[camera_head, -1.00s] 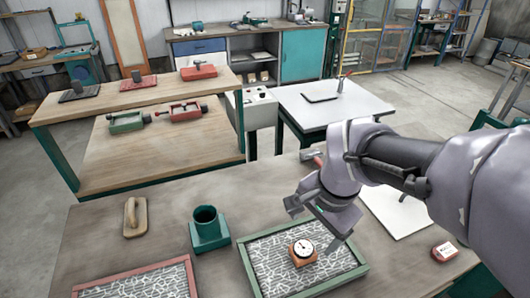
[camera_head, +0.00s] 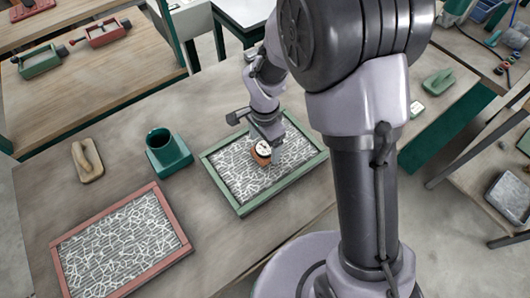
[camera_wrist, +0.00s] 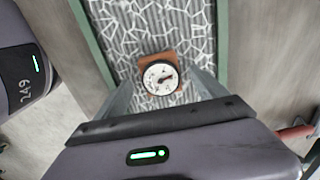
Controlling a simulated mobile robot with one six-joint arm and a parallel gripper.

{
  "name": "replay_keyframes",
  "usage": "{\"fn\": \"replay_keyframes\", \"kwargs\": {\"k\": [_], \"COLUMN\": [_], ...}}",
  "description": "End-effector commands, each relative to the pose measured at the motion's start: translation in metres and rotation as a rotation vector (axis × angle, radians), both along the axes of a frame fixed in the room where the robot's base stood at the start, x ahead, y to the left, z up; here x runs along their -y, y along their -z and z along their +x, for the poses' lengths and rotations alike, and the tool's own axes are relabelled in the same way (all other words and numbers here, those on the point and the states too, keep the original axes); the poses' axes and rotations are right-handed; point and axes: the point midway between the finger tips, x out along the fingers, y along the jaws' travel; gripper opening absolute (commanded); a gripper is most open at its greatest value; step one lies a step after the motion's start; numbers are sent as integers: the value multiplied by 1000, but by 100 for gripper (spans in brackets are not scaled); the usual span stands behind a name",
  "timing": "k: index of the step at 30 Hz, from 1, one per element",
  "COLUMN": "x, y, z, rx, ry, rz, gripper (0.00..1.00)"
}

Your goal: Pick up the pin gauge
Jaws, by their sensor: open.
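The pin gauge (camera_head: 258,158) is a small orange-brown block with a round white dial. It rests on the white-veined fibre panel inside the green frame (camera_head: 231,204). It also shows in the wrist view (camera_wrist: 147,87), dial facing the camera. My gripper (camera_wrist: 163,90) is open, one finger on each side of the gauge in the picture. In the head view my gripper (camera_head: 266,137) is just over the gauge and partly covers it. I cannot tell whether the fingers touch it.
A red-framed panel (camera_head: 170,205) lies at the left front. A green cup on a base (camera_head: 168,152) and a wooden float (camera_head: 87,160) stand behind it. The bench between the two frames is clear. A green-handled tool (camera_head: 437,83) lies at the right.

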Motion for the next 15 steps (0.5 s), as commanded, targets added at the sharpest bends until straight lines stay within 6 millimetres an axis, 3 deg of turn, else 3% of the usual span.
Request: {"fn": "replay_keyframes", "kwargs": {"k": [3,10,15], "x": [1,1,1], "y": [28,29,29], "z": [0,1,1], "rx": [-3,0,0], "ry": [-1,-1,-1], "rz": [-1,0,0], "gripper": [82,80,46]}}
